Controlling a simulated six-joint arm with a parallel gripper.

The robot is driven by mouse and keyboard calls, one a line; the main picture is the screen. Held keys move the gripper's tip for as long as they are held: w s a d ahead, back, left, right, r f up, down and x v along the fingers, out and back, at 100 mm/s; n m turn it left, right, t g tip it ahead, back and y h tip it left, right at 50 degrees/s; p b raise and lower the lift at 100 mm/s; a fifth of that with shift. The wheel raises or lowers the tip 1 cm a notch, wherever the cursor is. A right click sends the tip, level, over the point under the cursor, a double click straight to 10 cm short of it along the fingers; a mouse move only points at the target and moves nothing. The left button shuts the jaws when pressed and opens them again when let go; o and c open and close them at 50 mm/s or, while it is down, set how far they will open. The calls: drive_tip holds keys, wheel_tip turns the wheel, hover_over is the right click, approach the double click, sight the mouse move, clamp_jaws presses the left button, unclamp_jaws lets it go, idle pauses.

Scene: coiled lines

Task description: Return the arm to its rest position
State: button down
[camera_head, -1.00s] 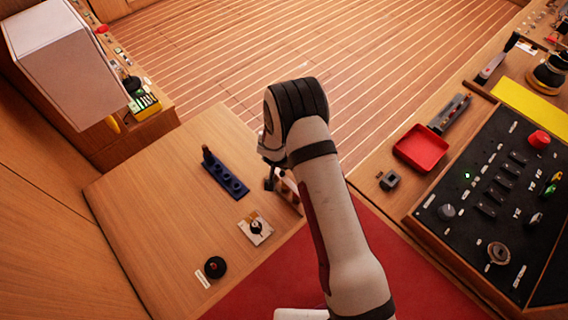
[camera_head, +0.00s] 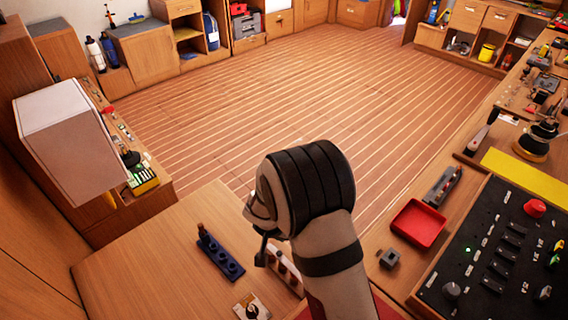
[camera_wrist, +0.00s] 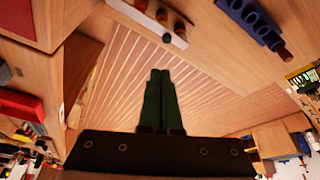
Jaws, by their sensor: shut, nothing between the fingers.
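My gripper shows in the wrist view (camera_wrist: 160,85), its two dark green fingers shut together with nothing between them. In that view it points out over the striped wooden floor, apart from any object. In the head view my arm stands raised in the middle, and its bulky wrist hides most of the gripper. A dark blue rack with holes (camera_head: 220,258) lies on the wooden table left of the arm. A pale strip with red-brown pegs (camera_head: 284,268) lies partly hidden behind the arm; it also shows at the top of the wrist view (camera_wrist: 150,20).
A red tray (camera_head: 418,224) and a small grey block (camera_head: 389,258) are on the right-hand counter, beside a black control panel (camera_head: 480,250). A white box-like housing (camera_head: 70,145) stands at the left. The striped floor (camera_head: 300,100) beyond is clear.

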drive_tip(key=s+d+r+m+g+h, duration=0.1)
drive_tip(key=s+d+r, duration=0.2)
drive_tip(key=d+r, duration=0.15)
drive_tip(key=s+d+r+m, duration=0.1)
drive_tip(key=s+d+r, duration=0.25)
drive_tip(key=r, duration=0.25)
drive_tip(key=s+r+g+y, duration=0.1)
drive_tip(key=s+r, duration=0.2)
drive_tip(key=s, duration=0.4)
drive_tip(key=s+r+g+y, duration=0.1)
drive_tip(key=s+r, duration=0.2)
drive_tip(key=s, duration=0.5)
drive_tip(key=s+d+r+g+y, duration=0.1)
drive_tip(key=s+r+y, duration=0.1)
drive_tip(key=s, duration=0.6)
drive_tip(key=shift+r, duration=0.55)
drive_tip(key=shift+s, duration=0.1)
